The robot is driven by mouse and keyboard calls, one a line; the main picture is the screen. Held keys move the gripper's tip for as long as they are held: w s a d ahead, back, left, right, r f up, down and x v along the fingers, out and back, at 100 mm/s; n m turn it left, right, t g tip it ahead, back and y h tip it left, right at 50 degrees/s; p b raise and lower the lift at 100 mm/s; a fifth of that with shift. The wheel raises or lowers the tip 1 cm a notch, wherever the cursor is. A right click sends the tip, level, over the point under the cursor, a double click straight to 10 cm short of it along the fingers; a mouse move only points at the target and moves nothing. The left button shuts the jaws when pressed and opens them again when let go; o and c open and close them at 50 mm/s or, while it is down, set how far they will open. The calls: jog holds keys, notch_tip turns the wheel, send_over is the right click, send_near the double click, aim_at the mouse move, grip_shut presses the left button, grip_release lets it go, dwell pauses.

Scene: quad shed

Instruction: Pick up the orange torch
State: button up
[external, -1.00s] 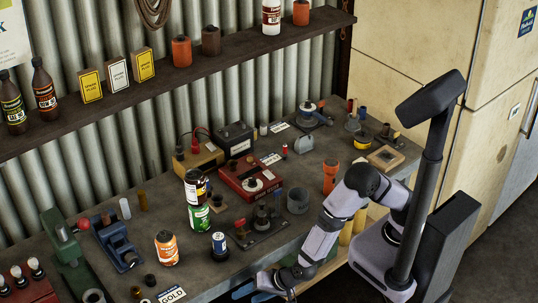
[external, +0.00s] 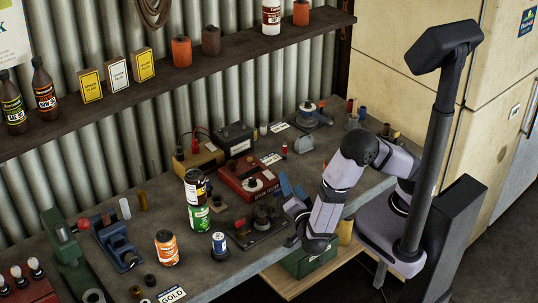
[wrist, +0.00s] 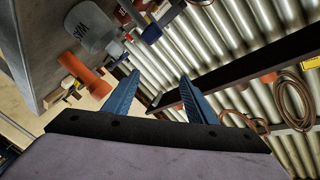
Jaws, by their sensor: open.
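The orange torch (wrist: 92,76) shows in the wrist view, left of my gripper's fingers and apart from them. In the external view it is hidden behind my arm. My gripper (external: 291,184) is over the bench near its front edge, with its blue fingers pointing up and to the left. In the wrist view the two blue fingers (wrist: 160,76) are spread, with nothing between them.
A grey cup-like object (wrist: 92,33) is near the torch in the wrist view. On the workbench (external: 205,270), a red box (external: 248,180) and stacked cans (external: 199,220) stand left of my gripper. A shelf (external: 190,80) runs above the bench.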

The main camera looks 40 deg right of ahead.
jog(key=d+r+h, duration=0.1)
jog(key=d+h, duration=0.2)
jog(key=d, duration=0.3)
jog(key=d+f+n, duration=0.2)
jog(key=d+f, duration=0.1)
jog(key=s+d+f+n+g+h, duration=0.1)
jog(key=d+f+n, duration=0.1)
jog(key=d+f, duration=0.1)
jog(key=d+f+n+g+p, duration=0.1)
jog(key=d+f+n, duration=0.1)
jog(key=d+f, duration=0.2)
jog(key=shift+s+n, duration=0.2)
jog(key=shift+n, duration=0.1)
jog(key=shift+x, duration=3.7)
jog(key=shift+s+f, duration=0.1)
jog(key=shift+f, duration=0.05)
jog(key=c, duration=1.2)
